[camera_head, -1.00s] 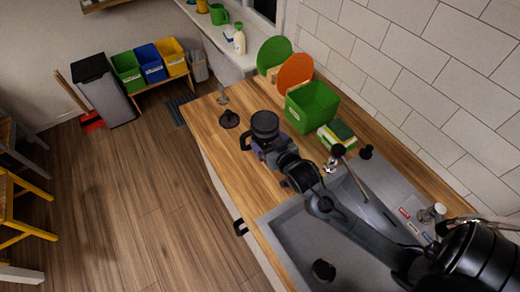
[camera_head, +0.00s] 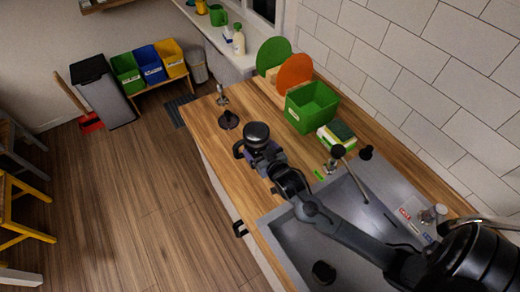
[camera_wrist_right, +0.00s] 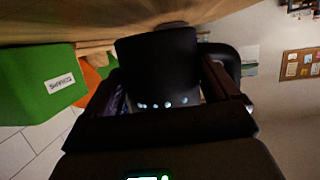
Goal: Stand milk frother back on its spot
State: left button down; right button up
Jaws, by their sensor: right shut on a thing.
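The milk frother (camera_head: 256,134) is a black cylindrical jug with a loop handle. It is in my right gripper (camera_head: 263,155), near the counter's front edge in the head view. The frother looks roughly upright; I cannot tell whether its bottom touches the wood. In the right wrist view the frother (camera_wrist_right: 158,65) sits between the two fingers of the right gripper (camera_wrist_right: 165,85), with its handle to the right and a row of small lights facing the camera. A black round-based object (camera_head: 228,119) stands just beyond it on the counter. My left gripper is not in view.
A green bin (camera_head: 312,106) and a sponge (camera_head: 337,133) are right of the frother on the wooden counter (camera_head: 205,125). A small metallic item (camera_head: 222,97) stands at the counter's far end. The sink (camera_head: 305,245) lies nearer.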

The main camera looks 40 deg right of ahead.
jog(key=shift+f, duration=0.45)
jog(key=shift+f, duration=0.1)
jog(key=o, duration=1.7)
jog(key=shift+f, duration=0.1)
jog(key=shift+o, duration=0.2)
